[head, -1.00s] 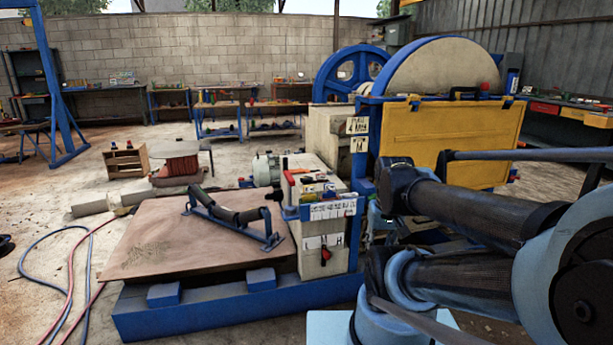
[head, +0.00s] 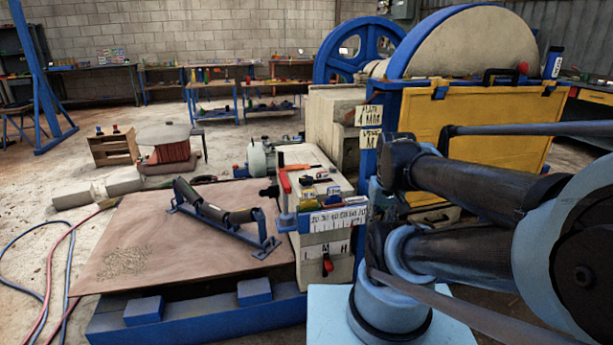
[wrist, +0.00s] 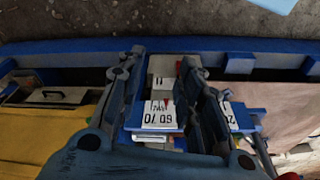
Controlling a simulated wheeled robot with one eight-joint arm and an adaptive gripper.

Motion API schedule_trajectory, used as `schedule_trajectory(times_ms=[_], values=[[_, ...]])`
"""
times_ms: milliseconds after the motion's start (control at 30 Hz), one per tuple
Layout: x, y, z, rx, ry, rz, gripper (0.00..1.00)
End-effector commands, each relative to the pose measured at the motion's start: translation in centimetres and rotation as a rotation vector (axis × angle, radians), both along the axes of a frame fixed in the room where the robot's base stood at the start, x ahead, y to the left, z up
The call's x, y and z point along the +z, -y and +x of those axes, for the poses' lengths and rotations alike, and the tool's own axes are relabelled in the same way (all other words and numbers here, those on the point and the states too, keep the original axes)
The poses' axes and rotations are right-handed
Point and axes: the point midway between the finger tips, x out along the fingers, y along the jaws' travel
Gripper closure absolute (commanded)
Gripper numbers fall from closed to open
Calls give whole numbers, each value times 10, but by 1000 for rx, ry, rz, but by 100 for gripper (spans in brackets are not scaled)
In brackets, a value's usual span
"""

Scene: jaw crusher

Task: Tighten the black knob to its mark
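A small black part (head: 268,192), possibly the black knob, sticks out from the left side of the pale control box (head: 340,266) in the head view; its mark cannot be made out. A white numbered scale (head: 338,218) is on the box's front, above a red lever (head: 327,264) by the letters L, M, H. The scale also shows in the wrist view (wrist: 160,116), with a red pointer above it. My gripper (wrist: 163,57) is open and empty, its fingers either side of the box in that view. I cannot make out the knob there.
A yellow panel (head: 470,120) and a blue flywheel (head: 350,55) stand behind the box. A roller frame (head: 222,215) lies on a brown board (head: 130,225) to the left. A blue beam (head: 200,322) runs along the front. Hoses (head: 48,270) lie on the floor at left.

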Motion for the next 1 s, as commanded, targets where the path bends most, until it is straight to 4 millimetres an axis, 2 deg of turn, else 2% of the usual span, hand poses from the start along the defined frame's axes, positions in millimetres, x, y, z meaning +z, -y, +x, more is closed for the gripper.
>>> schedule_trajectory(times_ms=[167,300,333,433,667,1000], values=[[0,0,0,0,0,0,67],[7,-1,-7,10,10,-1,37],[9,-1,-6,18,10,-2,34],[22,-4,5,68,3,-8,34],[69,-21,49,288,-26,-36,34],[126,-61,130,644,-70,-73,34]])
